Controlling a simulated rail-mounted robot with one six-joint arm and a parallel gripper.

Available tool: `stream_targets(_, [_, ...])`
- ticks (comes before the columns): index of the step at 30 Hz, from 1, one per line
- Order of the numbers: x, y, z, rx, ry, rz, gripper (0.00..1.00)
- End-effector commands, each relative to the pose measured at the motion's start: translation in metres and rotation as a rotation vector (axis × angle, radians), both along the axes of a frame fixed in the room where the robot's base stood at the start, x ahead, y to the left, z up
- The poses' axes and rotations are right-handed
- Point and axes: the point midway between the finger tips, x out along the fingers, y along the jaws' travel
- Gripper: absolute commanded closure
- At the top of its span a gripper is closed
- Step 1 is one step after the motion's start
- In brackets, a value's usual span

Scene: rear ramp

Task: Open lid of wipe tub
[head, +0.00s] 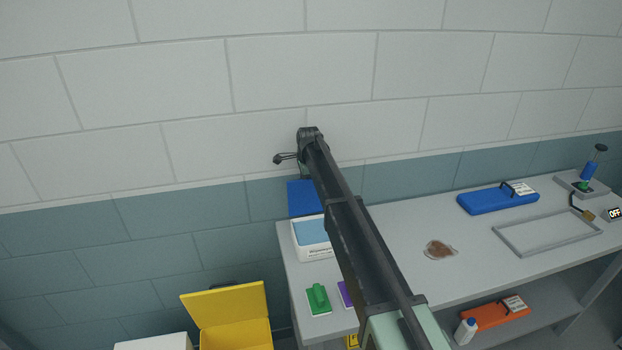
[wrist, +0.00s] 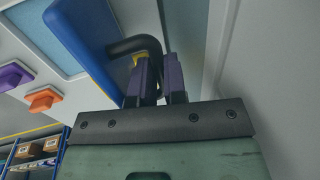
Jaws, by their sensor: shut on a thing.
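The wipe tub (head: 313,254) is a white box at the left back corner of the bench, with light blue inside its top. Its blue lid (head: 302,199) stands raised at the tub's back side, against the wall, partly hidden behind my arm. In the wrist view the blue lid (wrist: 88,38) is close and tilted, with a black bent handle (wrist: 130,46) on it. My gripper (wrist: 158,78) has its purple fingers shut on this handle. In the head view my arm hides the fingers.
On the bench are a green handled block (head: 318,299), a purple one (head: 347,292), a brown spill (head: 438,250), a blue case (head: 498,198) and a grey frame (head: 547,233). A yellow bin (head: 235,330) stands open at left. The wall is close behind.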

Motion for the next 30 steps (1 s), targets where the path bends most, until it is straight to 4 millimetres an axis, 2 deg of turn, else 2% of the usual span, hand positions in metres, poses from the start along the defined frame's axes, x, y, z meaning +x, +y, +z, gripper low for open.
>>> stream_targets(6, [0.001, 0.0, 0.001, -0.002, -0.004, 0.004, 1.0])
stream_targets(7, [0.001, 0.0, 0.001, -0.002, -0.004, 0.004, 0.85])
stream_targets(12, [0.001, -0.001, 0.001, -0.001, -0.002, 0.002, 0.62])
stream_targets(19, [0.001, -0.001, 0.001, -0.001, -0.002, 0.001, 0.62])
stream_targets(22, [0.0, -0.001, 0.008, -0.001, -0.002, 0.001, 0.62])
stream_targets(26, [-0.004, -0.002, 0.03, -0.001, -0.002, 0.001, 0.62])
stream_targets(30, [-0.01, -0.003, 0.066, -0.001, -0.002, 0.001, 0.62])
